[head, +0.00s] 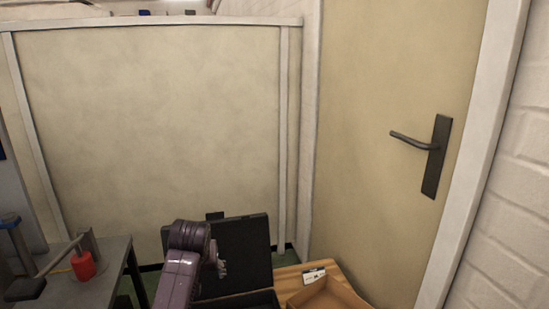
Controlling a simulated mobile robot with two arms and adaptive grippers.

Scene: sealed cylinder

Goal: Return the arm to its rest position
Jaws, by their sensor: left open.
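My left arm, purple, comes up from the bottom of the head view, in front of an open black case (246,250). Only a small grey part of my left gripper (221,268) shows past the arm, against the case's raised lid. The gripper is open, and I see nothing held in it. The arm hides most of the gripper and part of the case. My right gripper is not in view.
A grey table (112,261) at the left holds a red cylinder (83,267) beside a metal bracket. Behind are a beige partition (150,120) and a door with a dark handle (436,155).

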